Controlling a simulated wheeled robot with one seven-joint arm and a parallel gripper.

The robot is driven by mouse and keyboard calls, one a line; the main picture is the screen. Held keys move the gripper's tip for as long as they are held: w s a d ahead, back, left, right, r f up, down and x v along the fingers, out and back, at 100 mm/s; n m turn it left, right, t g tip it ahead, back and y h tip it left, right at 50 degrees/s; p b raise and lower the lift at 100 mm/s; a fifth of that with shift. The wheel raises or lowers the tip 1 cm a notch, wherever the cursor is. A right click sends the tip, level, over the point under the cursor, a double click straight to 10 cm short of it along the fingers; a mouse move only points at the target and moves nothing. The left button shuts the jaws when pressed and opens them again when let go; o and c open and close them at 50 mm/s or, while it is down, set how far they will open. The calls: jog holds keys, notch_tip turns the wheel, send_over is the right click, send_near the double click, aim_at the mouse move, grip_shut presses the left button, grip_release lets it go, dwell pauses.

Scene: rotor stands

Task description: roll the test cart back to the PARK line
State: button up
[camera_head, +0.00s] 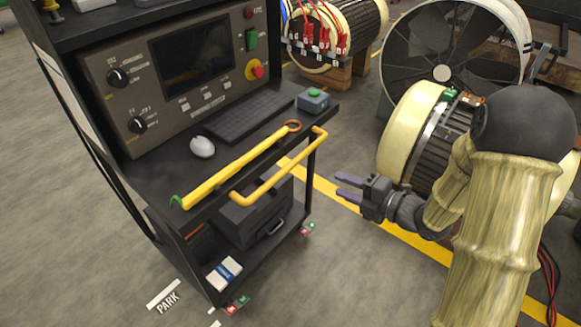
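The test cart (140,180) is a dark cart at the left, with a control panel, a screen and a work shelf. A yellow bar handle (278,172) sticks out from its front edge. Red and green tabs (237,304) show at its near lower corner, and more (307,228) at the right lower corner. A white floor mark with the word PARK (168,301) lies beside the cart's near lower end. My gripper (347,187) is right of the handle, apart from it. Its two purple fingers are spread with nothing between them.
A yellow floor line (412,238) runs behind my gripper. Cream-ended rotors (410,130) and a large fan (443,73) stand at the right and back. A keyboard (243,116), mouse (202,147) and small box (313,101) sit on the cart's shelf. Grey floor is open at front centre.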

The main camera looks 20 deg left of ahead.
aim_at(294, 166)
jog(key=x, duration=1.7)
jog(key=shift+w+a, duration=0.1)
jog(key=shift+a, duration=0.1)
jog(key=shift+f, duration=0.1)
grip_shut()
